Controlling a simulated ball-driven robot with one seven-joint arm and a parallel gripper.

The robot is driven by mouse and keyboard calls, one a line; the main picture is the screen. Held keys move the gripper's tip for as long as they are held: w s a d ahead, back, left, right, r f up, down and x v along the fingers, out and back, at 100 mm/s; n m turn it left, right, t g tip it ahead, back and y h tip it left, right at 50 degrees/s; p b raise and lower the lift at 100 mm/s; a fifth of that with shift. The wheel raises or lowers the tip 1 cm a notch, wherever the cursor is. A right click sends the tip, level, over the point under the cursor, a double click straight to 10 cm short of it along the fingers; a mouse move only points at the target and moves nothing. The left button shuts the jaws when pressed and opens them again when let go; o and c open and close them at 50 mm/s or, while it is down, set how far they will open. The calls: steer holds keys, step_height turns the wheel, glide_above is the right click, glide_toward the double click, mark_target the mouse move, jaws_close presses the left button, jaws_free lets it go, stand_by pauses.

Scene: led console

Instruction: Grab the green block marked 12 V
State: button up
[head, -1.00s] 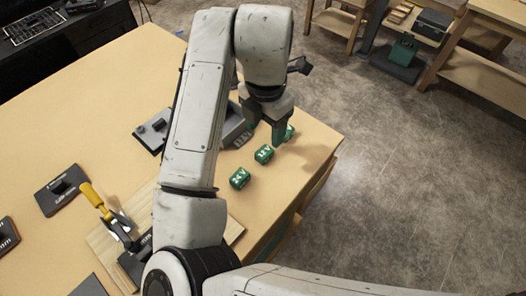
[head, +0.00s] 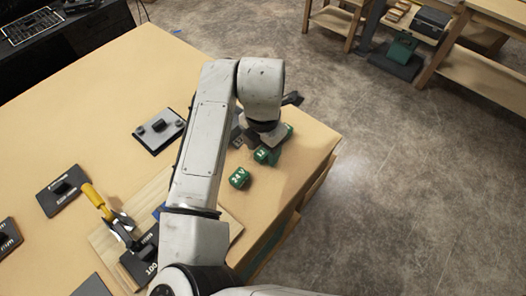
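The green block whose visible marking looks like 12 (head: 261,156) sits on the tan table, near its right edge. My gripper (head: 273,153) is down at this block and hides part of it. The fingers are mostly covered by the wrist and too small to tell whether they are open or shut, or touching the block. A green block marked 24 V (head: 239,177) stands apart, to the lower left. Another green block (head: 289,130) shows partly behind my wrist, its marking hidden.
The tan table (head: 120,90) has free room at the upper left. A dark switch plate (head: 159,130) lies left of my arm. A yellow-handled clamp (head: 97,200) stands on a wooden board (head: 104,238) at the lower left. Bare floor lies to the right.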

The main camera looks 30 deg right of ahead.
steer(key=c, duration=1.1)
steer(key=shift+r, duration=0.1)
